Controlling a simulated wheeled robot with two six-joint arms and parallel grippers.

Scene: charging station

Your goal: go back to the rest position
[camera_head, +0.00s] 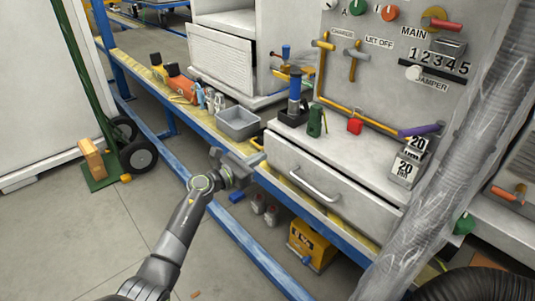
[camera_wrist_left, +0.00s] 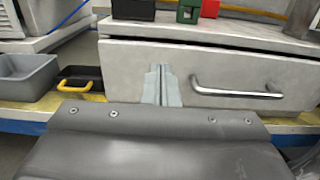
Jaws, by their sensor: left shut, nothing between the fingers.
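My left gripper (camera_head: 256,158) is shut and empty, in front of the left end of the grey drawer (camera_head: 290,167). Its arm comes in from the bottom left of the head view. In the left wrist view its closed fingers (camera_wrist_left: 161,86) stand upright before the drawer front, left of the metal handle (camera_wrist_left: 237,91). I cannot tell whether the fingertips touch the drawer. The drawer looks slightly open at its top edge. My right gripper is in neither view.
A grey bin (camera_head: 238,123) and a black case with a yellow handle (camera_wrist_left: 75,84) stand left of the drawer. The blue bench frame (camera_head: 225,215) runs below. A yellow box (camera_head: 311,246) sits under the bench.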

